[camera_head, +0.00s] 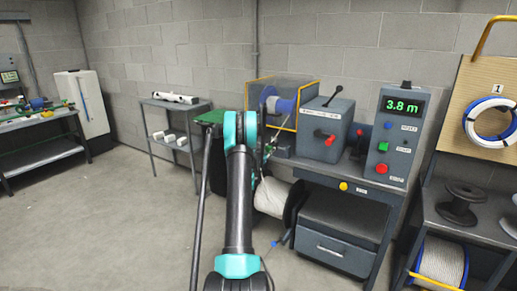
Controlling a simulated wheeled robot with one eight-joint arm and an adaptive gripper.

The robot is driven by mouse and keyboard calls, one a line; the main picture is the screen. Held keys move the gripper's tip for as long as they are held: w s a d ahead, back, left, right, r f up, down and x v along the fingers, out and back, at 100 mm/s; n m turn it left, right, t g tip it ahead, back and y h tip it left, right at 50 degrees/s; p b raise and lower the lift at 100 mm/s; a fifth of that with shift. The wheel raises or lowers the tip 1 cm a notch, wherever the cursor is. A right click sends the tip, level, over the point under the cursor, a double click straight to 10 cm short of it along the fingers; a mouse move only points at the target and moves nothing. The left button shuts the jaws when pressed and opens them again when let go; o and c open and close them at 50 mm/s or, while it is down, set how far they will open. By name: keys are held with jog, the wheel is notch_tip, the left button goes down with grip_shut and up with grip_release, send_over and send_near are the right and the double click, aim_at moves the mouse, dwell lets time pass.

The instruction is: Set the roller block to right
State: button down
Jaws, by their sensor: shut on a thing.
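My arm reaches away from the camera across the middle of the view. My gripper (266,148) is mostly hidden behind its turquoise joint, near the left end of the machine bench. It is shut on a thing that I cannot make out. I cannot tell for certain which part is the roller block or which way it is set. The grey box (322,128) on the bench, right of my gripper, has a black lever (332,96) on top and a red knob (325,138) in front. A blue-flanged reel (283,105) stands behind, within a yellow-edged guard.
A control panel (395,135) reads 3.8 m. A large white cable spool (271,197) sits low beside the drawer cabinet (330,232). A rack with spools (458,204) stands right. A shelf (172,125) and a workbench (42,150) stand left. The left floor (100,225) is clear.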

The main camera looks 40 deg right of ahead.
jog(key=shift+s+d, duration=0.2)
jog(key=shift+s, duration=0.4)
jog(key=c, duration=1.2)
grip_release()
jog(key=shift+s+d, duration=0.1)
jog(key=shift+o, duration=0.3)
jog(key=shift+a, duration=0.45)
jog(key=v, duration=1.1)
jog(key=shift+s, duration=0.2)
